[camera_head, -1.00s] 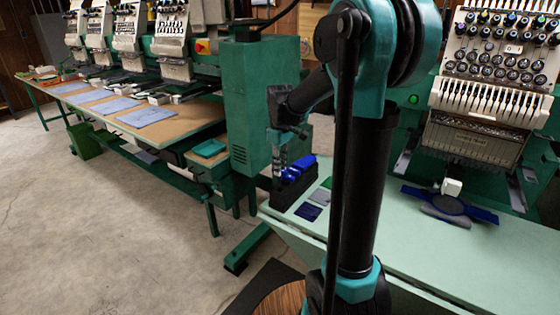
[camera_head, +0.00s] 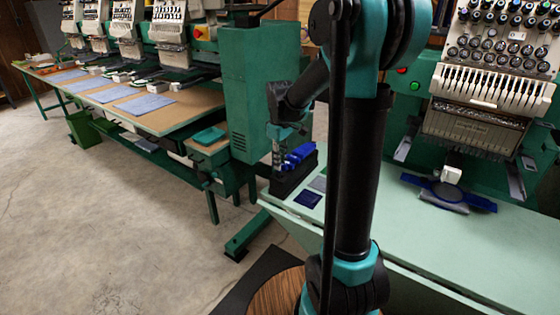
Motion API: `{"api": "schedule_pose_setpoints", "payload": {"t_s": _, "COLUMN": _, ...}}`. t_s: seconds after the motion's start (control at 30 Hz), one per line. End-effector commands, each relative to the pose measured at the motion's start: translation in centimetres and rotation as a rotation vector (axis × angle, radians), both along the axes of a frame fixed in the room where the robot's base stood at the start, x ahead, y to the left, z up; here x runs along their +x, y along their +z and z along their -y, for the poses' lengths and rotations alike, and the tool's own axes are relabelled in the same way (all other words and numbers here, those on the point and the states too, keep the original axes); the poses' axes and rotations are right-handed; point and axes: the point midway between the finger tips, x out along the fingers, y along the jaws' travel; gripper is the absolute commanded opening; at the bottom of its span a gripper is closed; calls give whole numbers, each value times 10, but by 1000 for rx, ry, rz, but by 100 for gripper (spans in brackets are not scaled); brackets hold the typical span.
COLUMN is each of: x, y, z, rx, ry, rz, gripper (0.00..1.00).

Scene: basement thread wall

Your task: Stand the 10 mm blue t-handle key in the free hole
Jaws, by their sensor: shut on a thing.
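My gripper (camera_head: 278,158) points down at the left end of a black block (camera_head: 287,183) on the near left end of the pale green table. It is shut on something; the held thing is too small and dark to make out. Blue handles (camera_head: 300,154) stand up from the block just right of the gripper. I cannot tell their sizes, nor which is the 10 mm key. The holes in the block's top, including the free one, are too small or hidden to see.
A dark blue patch (camera_head: 308,199) and a grey patch (camera_head: 318,184) lie on the table right of the block. A green cabinet (camera_head: 252,95) stands close behind the gripper. An embroidery machine (camera_head: 480,125) is at the right. My arm hides the middle of the table.

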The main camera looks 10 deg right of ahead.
Motion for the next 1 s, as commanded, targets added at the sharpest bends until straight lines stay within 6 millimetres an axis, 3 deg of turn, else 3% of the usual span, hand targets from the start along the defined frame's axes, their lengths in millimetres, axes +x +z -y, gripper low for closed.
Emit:
{"api": "schedule_pose_setpoints", "payload": {"t_s": 0.93, "x": 0, "y": -17, "z": 0, "rx": 0, "ry": 0, "rz": 0, "gripper": 0}}
{"api": "schedule_pose_setpoints", "payload": {"t_s": 0.97, "x": 0, "y": -17, "z": 0, "rx": 0, "ry": 0, "rz": 0, "gripper": 20}}
{"api": "schedule_pose_setpoints", "payload": {"t_s": 1.0, "x": 0, "y": -17, "z": 0, "rx": 0, "ry": 0, "rz": 0, "gripper": 25}}
